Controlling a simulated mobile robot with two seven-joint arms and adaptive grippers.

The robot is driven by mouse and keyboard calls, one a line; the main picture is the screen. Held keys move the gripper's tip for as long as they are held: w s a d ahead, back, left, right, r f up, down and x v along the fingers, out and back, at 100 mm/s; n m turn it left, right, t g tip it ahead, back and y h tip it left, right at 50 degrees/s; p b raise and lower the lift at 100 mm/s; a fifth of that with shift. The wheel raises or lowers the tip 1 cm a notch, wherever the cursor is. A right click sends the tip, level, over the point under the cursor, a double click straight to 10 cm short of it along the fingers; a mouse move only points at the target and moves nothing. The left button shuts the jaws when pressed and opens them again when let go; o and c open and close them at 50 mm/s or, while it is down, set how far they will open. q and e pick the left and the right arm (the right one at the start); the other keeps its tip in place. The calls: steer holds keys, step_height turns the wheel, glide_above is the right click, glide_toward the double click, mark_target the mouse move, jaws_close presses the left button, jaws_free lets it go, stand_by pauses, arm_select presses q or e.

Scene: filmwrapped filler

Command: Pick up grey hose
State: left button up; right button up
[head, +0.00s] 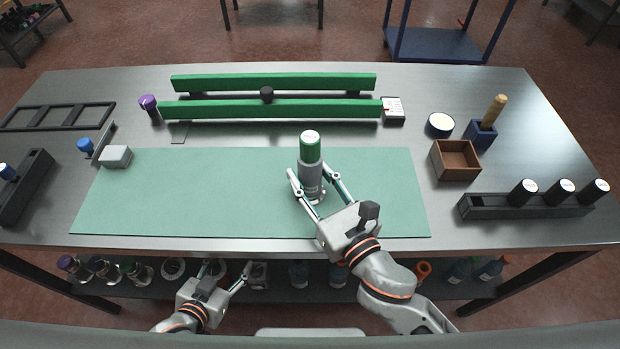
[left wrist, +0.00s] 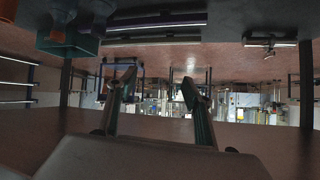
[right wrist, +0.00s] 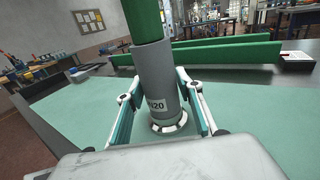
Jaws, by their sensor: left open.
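A grey bottle with a green top (head: 311,170) stands on the green mat, in front of the green bars. My right gripper (head: 312,172) has its fingers on either side of the bottle, with gaps showing, so it looks open around it. The right wrist view shows the bottle (right wrist: 157,80) with a label, between the fingers (right wrist: 158,90). My left gripper (head: 227,268) is open and empty, low at the table's front edge. The left wrist view shows its fingers (left wrist: 155,88) apart with nothing between them. I cannot make out a grey hose in any view.
The mat (head: 150,200) is clear left of the bottle. Green bars (head: 270,82) lie behind it. A wooden box (head: 456,160) and a black rack (head: 525,207) stand at the right. A grey block (head: 116,157) sits at the left. Several bottles stand on the lower shelf (head: 225,297).

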mark_target(310, 136)
steer(key=c, duration=0.6)
arm_select(q)
steer(key=shift+f, duration=0.15)
arm_select(e)
steer(key=shift+r, duration=0.1)
arm_select(q)
steer(key=shift+s, duration=0.1)
arm_select(e)
steer(key=shift+r, duration=0.5)
step_height(310, 136, up, 6)
steer(key=p, duration=0.2)
steer(key=shift+p, duration=0.4)
step_height(310, 136, up, 4)
steer(key=shift+r, duration=0.2)
step_height(310, 136, up, 8)
steer(key=shift+f, duration=0.2)
steer(key=shift+r, duration=0.45)
arm_select(q)
steer(key=shift+s+a+r+g+y, duration=0.15)
steer(key=shift+s+a+y, duration=0.1)
steer(key=shift+a, duration=0.25)
steer(key=shift+s+a+r+g+y, duration=0.1)
steer(key=shift+s+a+g+y, duration=0.1)
steer(key=shift+a, duration=0.3)
